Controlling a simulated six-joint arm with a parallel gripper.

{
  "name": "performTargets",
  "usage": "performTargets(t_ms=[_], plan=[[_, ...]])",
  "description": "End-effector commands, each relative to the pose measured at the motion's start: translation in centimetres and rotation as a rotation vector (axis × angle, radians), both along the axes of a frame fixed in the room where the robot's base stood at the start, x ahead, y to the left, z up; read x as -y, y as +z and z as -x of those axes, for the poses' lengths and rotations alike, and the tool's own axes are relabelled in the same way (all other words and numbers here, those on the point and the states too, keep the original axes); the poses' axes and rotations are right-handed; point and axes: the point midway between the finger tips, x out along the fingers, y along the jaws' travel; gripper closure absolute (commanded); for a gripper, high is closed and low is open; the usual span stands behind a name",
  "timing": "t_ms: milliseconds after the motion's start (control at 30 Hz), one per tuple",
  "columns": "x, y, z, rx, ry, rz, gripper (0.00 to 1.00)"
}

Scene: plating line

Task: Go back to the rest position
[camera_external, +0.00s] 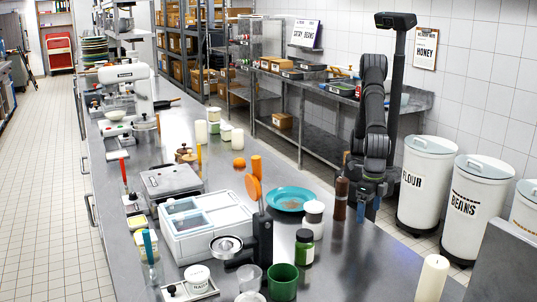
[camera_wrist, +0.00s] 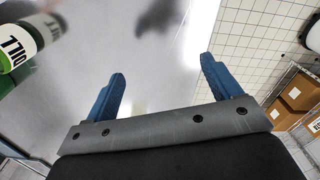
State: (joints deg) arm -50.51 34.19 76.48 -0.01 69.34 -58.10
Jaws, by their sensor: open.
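My gripper (camera_external: 368,207) hangs low at the right edge of the steel counter (camera_external: 345,262), with its blue fingers pointing down. A brown bottle (camera_external: 341,197) stands just left of it in the external view. In the wrist view my gripper (camera_wrist: 160,82) shows both blue fingers wide apart, with nothing between them. Blurred dark reflections show on the steel beyond the fingers. My arm is folded upright above the gripper.
A turquoise plate (camera_external: 290,197), a white-lidded jar (camera_external: 314,219) and a green jar (camera_external: 304,248) stand left of my arm. A white candle (camera_external: 432,279) stands at the front right. FLOUR (camera_external: 427,190) and BEANS (camera_external: 476,212) bins stand beyond the counter's right edge.

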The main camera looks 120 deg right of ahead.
Motion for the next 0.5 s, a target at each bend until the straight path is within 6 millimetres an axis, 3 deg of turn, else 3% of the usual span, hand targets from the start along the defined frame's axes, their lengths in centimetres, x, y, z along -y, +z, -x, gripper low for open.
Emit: performTargets(t_ms=[200,500], plan=[[0.0,-4.0,0.0,-0.003,0.001,0.002,0.17],[0.0,-6.3,0.0,0.0,0.001,0.0,0.17]])
